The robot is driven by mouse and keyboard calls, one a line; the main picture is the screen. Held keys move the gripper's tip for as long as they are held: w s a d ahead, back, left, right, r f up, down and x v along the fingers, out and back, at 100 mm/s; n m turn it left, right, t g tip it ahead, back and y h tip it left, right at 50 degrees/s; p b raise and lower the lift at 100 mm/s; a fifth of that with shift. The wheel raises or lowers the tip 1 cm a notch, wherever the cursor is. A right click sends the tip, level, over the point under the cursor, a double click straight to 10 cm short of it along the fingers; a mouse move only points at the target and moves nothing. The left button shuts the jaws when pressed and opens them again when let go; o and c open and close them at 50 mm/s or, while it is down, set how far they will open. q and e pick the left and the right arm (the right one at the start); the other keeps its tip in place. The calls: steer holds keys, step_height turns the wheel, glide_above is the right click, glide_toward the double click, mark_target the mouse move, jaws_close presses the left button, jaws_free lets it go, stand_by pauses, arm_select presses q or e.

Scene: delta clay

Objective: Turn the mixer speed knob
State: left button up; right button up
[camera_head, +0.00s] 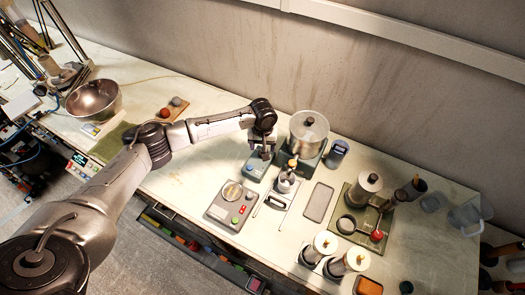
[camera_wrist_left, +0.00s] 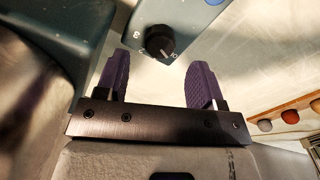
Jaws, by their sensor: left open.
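The mixer is a teal-grey machine (camera_head: 254,171) with a lidded metal pot (camera_head: 308,134) on it, right of centre in the head view. Its speed knob (camera_wrist_left: 160,42) is black and round, with printed numbers around it, on the panel at the top of the left wrist view. In the head view I cannot make the knob out; my gripper covers that area. My left gripper (camera_wrist_left: 158,82) has two purple ridged fingers, spread apart and empty. The knob shows between and just beyond the fingertips, with no clear contact. The left gripper (camera_head: 261,152) also shows over the mixer's front in the head view.
A grey control box (camera_head: 232,206) with green and red buttons stands left of the mixer. A metal bowl (camera_head: 93,98) is far left.

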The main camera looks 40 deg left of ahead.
arm_select(q)
steer(key=shift+f, duration=2.1)
steer(key=c, duration=0.9)
